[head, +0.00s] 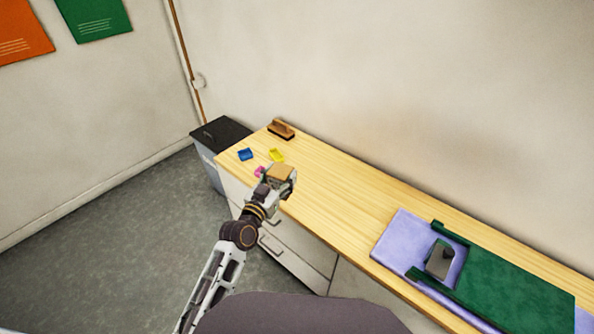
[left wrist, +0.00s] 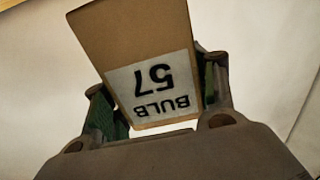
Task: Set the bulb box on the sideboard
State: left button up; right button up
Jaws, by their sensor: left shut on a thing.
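The bulb box (left wrist: 150,60) is a brown cardboard box with a white label that reads BULB 57, upside down in the left wrist view. My left gripper (head: 281,178) is shut on it, with a finger on each side of the box. In the head view the bulb box (head: 281,171) shows as a small tan top between the fingers. It is over the front edge of the sideboard (head: 335,190), a long light wood top with pale drawers, near its left end. I cannot tell whether the box touches the top. My right gripper is not in view.
Blue (head: 245,154), yellow (head: 277,155) and pink (head: 259,171) pieces lie near the box. A wooden brush (head: 281,129) lies at the back edge. A dark-lidded bin (head: 221,133) stands left. The middle top is clear.

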pick_arm(q)
jog(key=shift+m+g+h, duration=0.4)
jog(key=shift+m+h, duration=0.2)
jog(key=shift+h, duration=0.2)
jog(key=shift+w+d+f+b, duration=0.3)
jog(key=shift+d+b, duration=0.25)
jog(key=shift+b, duration=0.1)
jog(key=shift+w+d+f+b, duration=0.3)
jog(key=shift+d+b, duration=0.2)
jog(key=shift+b, duration=0.2)
jog(key=shift+w+d+f+b, duration=0.25)
jog(key=shift+w+d+b, duration=0.1)
jog(key=shift+d+b, duration=0.25)
jog(key=w+d+f+m+g+h+b, duration=0.1)
jog(key=w+d+f+m+h+b, duration=0.1)
jog(key=d+b, duration=0.4)
jog(key=shift+w+f+g+h+b, duration=0.35)
jog(key=shift+w+f+b, duration=0.7)
jog(key=shift+b, duration=1.2)
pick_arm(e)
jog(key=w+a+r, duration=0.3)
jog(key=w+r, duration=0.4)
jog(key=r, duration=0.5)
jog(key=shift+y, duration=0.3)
pick_arm(q)
jog(key=shift+s+d+f, duration=0.1)
jog(key=shift+s+f, duration=0.1)
jog(key=shift+s, duration=0.05)
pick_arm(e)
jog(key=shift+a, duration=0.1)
